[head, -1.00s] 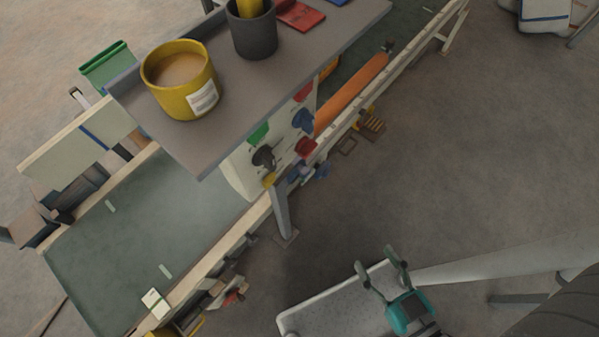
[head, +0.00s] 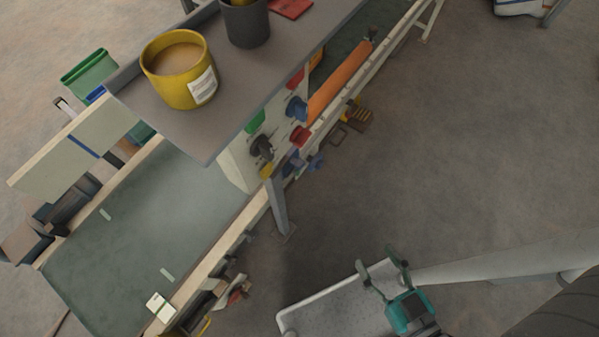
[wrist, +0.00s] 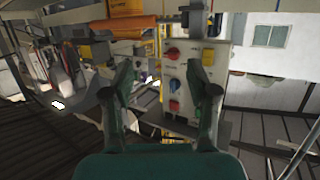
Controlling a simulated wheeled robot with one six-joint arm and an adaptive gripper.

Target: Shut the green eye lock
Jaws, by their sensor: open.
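A pale control panel (head: 236,166) hangs below the grey shelf and carries several coloured parts. A green part (head: 256,121) sits near its upper left edge, above a black knob (head: 261,148); I cannot tell whether it is open or shut. My gripper (head: 377,260) is open and empty, well to the lower right of the panel. It also shows in the wrist view (wrist: 162,75).
A grey shelf (head: 205,135) juts above the panel, with a yellow tub (head: 180,72) and a dark cup (head: 246,24) on it. A conveyor (head: 140,235) with an orange roller (head: 340,78) runs beneath. The floor (head: 440,150) right of it is clear.

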